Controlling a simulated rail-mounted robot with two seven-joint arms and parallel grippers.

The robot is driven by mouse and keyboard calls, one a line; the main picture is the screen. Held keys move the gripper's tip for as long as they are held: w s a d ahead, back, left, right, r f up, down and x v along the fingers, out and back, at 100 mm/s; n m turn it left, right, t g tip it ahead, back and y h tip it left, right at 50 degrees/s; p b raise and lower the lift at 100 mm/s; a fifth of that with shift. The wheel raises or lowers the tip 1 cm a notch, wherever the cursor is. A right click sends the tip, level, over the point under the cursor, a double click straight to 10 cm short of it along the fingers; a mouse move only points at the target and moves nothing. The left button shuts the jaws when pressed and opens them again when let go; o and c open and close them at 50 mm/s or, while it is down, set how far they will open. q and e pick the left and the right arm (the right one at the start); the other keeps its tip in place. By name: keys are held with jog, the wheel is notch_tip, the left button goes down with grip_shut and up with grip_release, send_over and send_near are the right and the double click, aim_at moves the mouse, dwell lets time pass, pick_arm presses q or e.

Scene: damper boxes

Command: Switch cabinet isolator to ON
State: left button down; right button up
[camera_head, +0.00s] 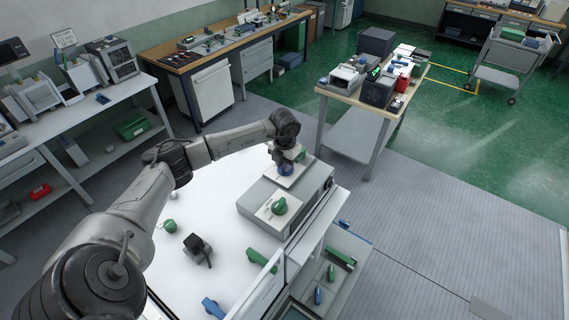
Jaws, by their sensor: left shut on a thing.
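A grey cabinet box (263,192) stands on the white bench top, with two light plates on its upper face. The near plate carries a round green knob (280,206). The far plate (284,179) carries a blue knob-like part (286,170). My left gripper (287,160) reaches over from the left, points down at the far plate and is shut on the blue part. The fingers cover much of it, and a bit of green shows beside them. I cannot read any ON mark or tell the knob's setting. My right gripper is not in view.
The white bench top (232,232) holds a black handle-like part (198,250), a small green ball-shaped part (170,226), a green block (265,257) and a blue part (213,308). A lower shelf at right holds green and blue pieces. Grey floor lies clear to the right.

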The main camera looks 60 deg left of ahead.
pick_arm(q)
jog(key=m+b, duration=0.3)
jog(key=shift+a+f+m, duration=0.1)
jog(key=shift+f+m, duration=0.05)
jog(key=shift+m, duration=0.15)
jog(key=m+b, duration=0.2)
jog(key=m, duration=0.1)
jog(key=shift+m, duration=0.4)
jog(key=m+b, duration=0.1)
jog(key=m, duration=0.1)
jog(key=shift+a+m, duration=0.1)
jog(key=shift+m, duration=0.2)
jog(key=m+b, duration=0.1)
jog(key=m, duration=0.3)
jog(key=shift+w+b, duration=0.1)
jog(key=shift+b, duration=0.2)
jog(key=shift+a+r+m+b, duration=0.1)
jog(key=shift+m+b, duration=0.05)
jog(key=shift+m, duration=0.75)
jog(key=shift+r+m+b, duration=0.1)
jog(key=shift+m+b, duration=0.05)
jog(key=shift+m, duration=1.05)
jog(key=c, duration=1)
grip_release()
jog(key=shift+c, duration=0.2)
